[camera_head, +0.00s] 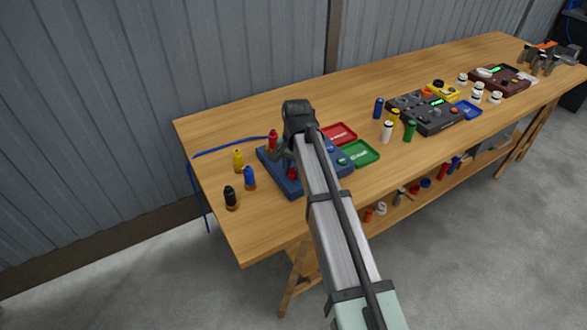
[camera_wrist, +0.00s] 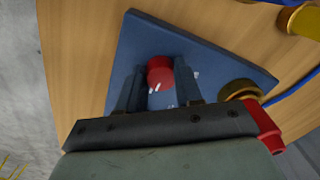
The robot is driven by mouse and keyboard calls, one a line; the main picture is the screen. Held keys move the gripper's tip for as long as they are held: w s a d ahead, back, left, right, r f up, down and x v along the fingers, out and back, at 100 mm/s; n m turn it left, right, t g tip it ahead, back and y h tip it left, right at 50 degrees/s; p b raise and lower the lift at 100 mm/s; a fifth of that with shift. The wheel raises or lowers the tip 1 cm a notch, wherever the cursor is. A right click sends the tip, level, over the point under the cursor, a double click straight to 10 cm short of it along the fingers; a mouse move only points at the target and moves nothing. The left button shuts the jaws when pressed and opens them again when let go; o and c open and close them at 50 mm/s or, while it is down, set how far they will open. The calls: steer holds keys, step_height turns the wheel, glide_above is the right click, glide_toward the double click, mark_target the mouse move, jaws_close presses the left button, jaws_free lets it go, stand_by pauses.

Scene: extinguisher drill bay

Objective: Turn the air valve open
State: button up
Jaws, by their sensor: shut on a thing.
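The air valve seems to be a round red knob (camera_wrist: 160,70) on the blue panel (camera_wrist: 205,50) in the wrist view. It has a white mark on it, and small white marks show on the panel beside it. My gripper (camera_wrist: 158,78) has one finger on each side of the knob and is shut on it. In the head view my gripper (camera_head: 289,162) is low over the left part of the blue panel (camera_head: 290,188). Red of the knob (camera_head: 292,174) shows just below the fingers. My arm hides much of the panel's middle there.
A red fitting (camera_head: 273,140) stands at the panel's back left, by a blue hose (camera_head: 225,147). Yellow (camera_head: 238,161), blue (camera_head: 249,178) and black (camera_head: 230,198) bottles stand left. Red (camera_head: 338,133) and green (camera_head: 360,153) trays lie right of the panel.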

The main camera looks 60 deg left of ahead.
mark_target(295, 172)
steer(key=o, duration=1)
steer(key=r, duration=1.4)
steer(key=shift+w+d, duration=0.2)
steer(key=shift+d, duration=0.05)
steer(key=shift+f, duration=0.1)
